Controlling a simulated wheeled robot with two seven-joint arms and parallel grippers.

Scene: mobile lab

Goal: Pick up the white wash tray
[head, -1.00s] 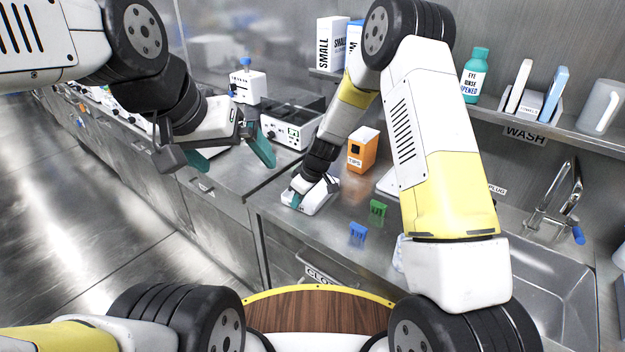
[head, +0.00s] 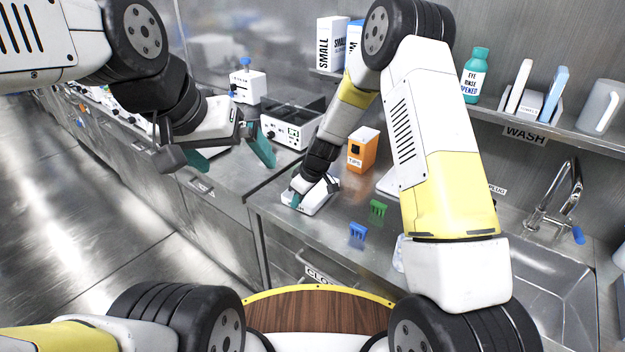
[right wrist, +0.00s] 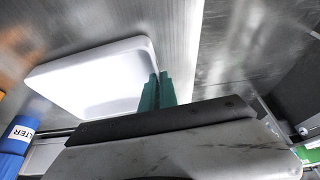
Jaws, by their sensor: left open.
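The white wash tray (right wrist: 95,78) is a shallow white tray with rounded corners and fills the left of the right wrist view. In the head view it shows in part as a small white shape (head: 320,202) on the steel counter, partly covered by my right gripper (head: 299,190). In the right wrist view the teal fingers of my right gripper (right wrist: 158,92) are close together with the tray's near rim between them. Whether the tray touches the counter is hard to tell. My left gripper (head: 230,158) is open and empty, above the counter's front edge at the left.
An orange tips box (head: 361,150), a green clip (head: 378,211) and a blue clip (head: 358,234) stand on the counter near the tray. A white device (head: 287,132) is behind. A sink (head: 560,290) with a faucet is at the right, below a shelf (head: 545,131).

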